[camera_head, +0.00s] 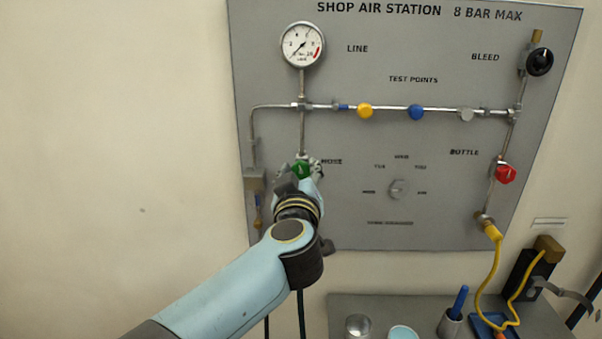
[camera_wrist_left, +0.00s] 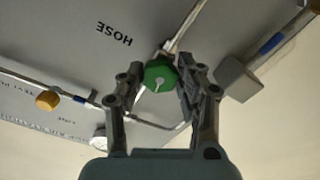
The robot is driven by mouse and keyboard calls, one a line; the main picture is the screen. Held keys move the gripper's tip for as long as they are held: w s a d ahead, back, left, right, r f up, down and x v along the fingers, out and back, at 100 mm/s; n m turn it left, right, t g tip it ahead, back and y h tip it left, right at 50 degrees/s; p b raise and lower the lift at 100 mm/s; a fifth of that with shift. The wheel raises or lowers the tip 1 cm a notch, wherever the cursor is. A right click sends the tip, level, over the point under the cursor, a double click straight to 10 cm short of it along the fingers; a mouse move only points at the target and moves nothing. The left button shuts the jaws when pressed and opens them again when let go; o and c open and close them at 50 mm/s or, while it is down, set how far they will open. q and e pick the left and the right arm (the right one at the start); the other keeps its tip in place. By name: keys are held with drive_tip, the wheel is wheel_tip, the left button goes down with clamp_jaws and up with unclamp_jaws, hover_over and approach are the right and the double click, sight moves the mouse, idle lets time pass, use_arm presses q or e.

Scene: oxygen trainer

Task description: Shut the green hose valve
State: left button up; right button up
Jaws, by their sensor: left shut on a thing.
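The green hose valve knob (camera_head: 301,169) sits on the panel below the pressure gauge, next to the HOSE label. The fingers and wrist hide part of the knob's surroundings in the head view. My right gripper is not in view.
The grey panel (camera_head: 350,210) carries a gauge (camera_head: 302,45), yellow (camera_head: 365,111) and blue (camera_head: 416,112) test points, a red bottle valve (camera_head: 505,173) and a black bleed knob (camera_head: 540,62). A bench (camera_head: 385,305) with cups stands below right. The wall at left is clear.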

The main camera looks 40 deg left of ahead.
use_arm(q)
drive_tip(key=shift+f+m, duration=0.1)
drive_tip(key=shift+m, duration=1.1)
drive_tip(key=o, duration=1.1)
drive_tip(key=shift+o, duration=0.2)
drive_tip(key=v, duration=0.7)
drive_tip(key=shift+s+d, duration=0.2)
